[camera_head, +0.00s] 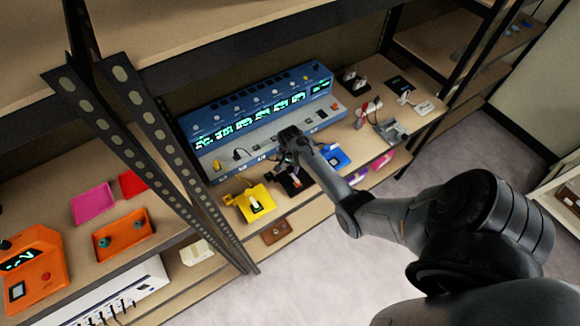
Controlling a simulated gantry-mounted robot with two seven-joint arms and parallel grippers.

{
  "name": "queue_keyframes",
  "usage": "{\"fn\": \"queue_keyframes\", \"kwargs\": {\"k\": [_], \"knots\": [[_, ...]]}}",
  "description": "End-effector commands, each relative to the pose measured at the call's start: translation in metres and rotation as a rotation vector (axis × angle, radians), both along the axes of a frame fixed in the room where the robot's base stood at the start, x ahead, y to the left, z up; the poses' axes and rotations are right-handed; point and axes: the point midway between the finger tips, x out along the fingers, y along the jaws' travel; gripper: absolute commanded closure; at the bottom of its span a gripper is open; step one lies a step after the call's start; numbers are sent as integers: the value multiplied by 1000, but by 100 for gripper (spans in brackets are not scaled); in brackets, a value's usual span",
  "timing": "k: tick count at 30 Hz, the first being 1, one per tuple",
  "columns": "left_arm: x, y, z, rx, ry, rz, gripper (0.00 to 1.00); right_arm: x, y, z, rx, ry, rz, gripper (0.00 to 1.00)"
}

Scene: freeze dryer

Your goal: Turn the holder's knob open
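My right arm reaches in from the lower right, and my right gripper (287,164) points down just above a small black holder-like item (297,187) on the shelf. The fingers are small and dark, so I cannot tell whether they are open or shut, or whether they touch anything. A yellow holder-like item (246,207) is to the left, and a blue one (336,156) is to the right. I cannot make out which item is the holder, and no knob is clear near the gripper. My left gripper is not in view.
A long blue-grey instrument (262,97) with lit displays stands behind the gripper. A grey metal item (392,131) sits near the shelf edge at right. Slotted dark shelf posts (165,150) rise at left. An orange tray (122,235) and an orange device (36,265) lie beyond them.

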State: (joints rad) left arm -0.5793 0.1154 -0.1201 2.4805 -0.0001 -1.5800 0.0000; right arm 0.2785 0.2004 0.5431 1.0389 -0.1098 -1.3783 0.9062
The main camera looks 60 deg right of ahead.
Motion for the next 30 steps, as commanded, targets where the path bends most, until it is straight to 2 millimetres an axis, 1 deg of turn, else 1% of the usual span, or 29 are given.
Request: {"fn": "queue_keyframes", "kwargs": {"k": [1, 6, 9, 16, 20, 26, 30], "knots": [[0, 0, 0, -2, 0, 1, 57, 0, 0, 0, 0, 0, 0, 61], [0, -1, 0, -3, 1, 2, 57, 0, 0, 0, 0, 0, 0, 87], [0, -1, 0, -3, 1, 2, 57, 0, 0, 0, 0, 0, 0, 100], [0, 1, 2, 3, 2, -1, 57, 0, 0, 1, 0, 0, 19, 100], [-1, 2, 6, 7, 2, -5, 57, 0, 0, 2, 1, 1, 63, 100], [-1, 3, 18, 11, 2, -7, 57, 0, -1, 4, 1, 2, 187, 100], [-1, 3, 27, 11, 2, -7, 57, 0, 0, 4, 2, 3, 310, 100]]}}
